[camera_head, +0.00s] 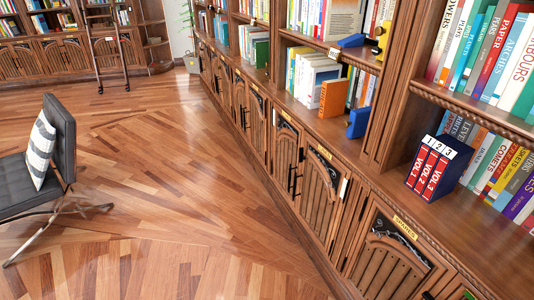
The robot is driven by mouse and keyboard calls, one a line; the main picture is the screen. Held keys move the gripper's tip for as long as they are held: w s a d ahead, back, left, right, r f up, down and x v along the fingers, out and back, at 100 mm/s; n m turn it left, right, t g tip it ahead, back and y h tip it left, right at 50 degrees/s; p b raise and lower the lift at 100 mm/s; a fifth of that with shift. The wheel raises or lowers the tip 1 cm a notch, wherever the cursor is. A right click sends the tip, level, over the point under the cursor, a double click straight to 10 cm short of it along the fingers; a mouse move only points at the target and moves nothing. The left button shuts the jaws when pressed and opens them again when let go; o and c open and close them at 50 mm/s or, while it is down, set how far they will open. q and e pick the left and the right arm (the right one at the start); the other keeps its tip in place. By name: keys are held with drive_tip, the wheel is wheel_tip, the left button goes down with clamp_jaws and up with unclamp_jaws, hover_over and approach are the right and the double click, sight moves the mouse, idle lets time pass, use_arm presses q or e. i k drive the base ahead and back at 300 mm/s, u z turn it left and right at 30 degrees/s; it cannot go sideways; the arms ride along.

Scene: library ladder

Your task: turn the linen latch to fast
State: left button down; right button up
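Neither of my grippers is in view. A row of carved wooden cabinet doors runs along the lower right, under the bookshelves. The nearest door (385,268) has a yellow label (407,228) above it and dark metalwork at its top. A door beyond it (322,200) has a yellow label (325,152) and a small pale piece (344,188) at its right edge. Dark upright handles (295,178) sit between two doors. I cannot read the labels well enough to tell which door is linen, and I cannot make out the linen latch or its position.
Bookshelves rise above the cabinets; a boxed set of red volumes (433,170) stands on the ledge (410,205). A blue bookend (357,123) stands near an orange book (334,97). A dark chair (45,150) stands at left, a ladder (105,45) at the back. The wooden floor (180,190) between is clear.

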sight(301, 158)
drive_tip(key=u, duration=0.9)
drive_tip(key=i, duration=1.85)
drive_tip(key=z, duration=0.4)
drive_tip(key=i, duration=1.25)
drive_tip(key=z, duration=1.15)
